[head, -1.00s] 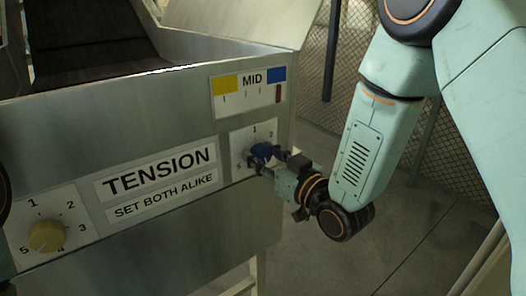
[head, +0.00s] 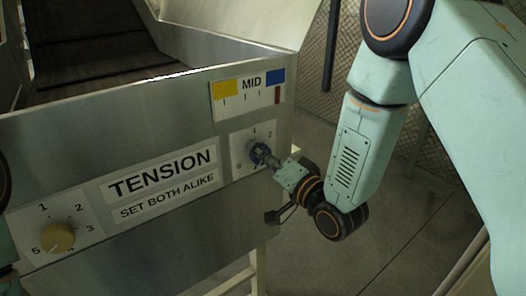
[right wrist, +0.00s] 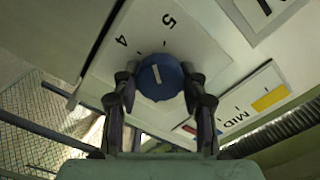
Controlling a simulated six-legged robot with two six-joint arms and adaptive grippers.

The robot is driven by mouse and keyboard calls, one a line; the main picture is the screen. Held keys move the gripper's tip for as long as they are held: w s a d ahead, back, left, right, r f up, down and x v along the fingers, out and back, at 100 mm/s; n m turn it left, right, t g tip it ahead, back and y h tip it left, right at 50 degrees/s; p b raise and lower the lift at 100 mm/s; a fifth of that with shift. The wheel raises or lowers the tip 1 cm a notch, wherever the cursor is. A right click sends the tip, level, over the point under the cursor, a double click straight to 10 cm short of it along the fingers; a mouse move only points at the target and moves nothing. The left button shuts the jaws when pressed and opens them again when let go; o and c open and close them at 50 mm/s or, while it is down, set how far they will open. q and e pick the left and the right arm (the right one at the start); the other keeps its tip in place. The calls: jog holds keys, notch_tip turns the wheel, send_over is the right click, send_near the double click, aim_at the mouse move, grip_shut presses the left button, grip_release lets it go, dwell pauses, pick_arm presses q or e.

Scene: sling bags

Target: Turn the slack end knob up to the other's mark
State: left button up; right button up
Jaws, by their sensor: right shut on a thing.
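The blue knob (head: 257,152) is on the right end of the metal front, on a white numbered dial plate. My right gripper (head: 268,158) is shut on it; in the right wrist view its fingers flank the blue knob (right wrist: 160,80), with a pale line on its face. The 5 and 4 show beside it there.
A MID gauge plate (head: 247,94) has a yellow and a blue square, with a red bar under the blue one. A TENSION label (head: 162,172) and a SET BOTH ALIKE label (head: 167,196) lie between the dials. Open floor (head: 390,225) lies to the right, before a mesh fence.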

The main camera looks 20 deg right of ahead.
jog(key=shift+s+a+f+m+p, duration=0.1)
jog(key=shift+f+m+p, duration=0.15)
jog(key=shift+m, duration=0.85)
jog(key=shift+s+f+m+p, duration=0.1)
jog(key=shift+m+p, duration=0.25)
jog(key=shift+m, duration=0.75)
jog(key=o, duration=1.2)
jog(key=shift+r, duration=0.15)
jog(key=shift+c, duration=0.2)
jog(key=shift+w, duration=0.1)
jog(key=shift+r, duration=0.1)
jog(key=v, duration=1.2)
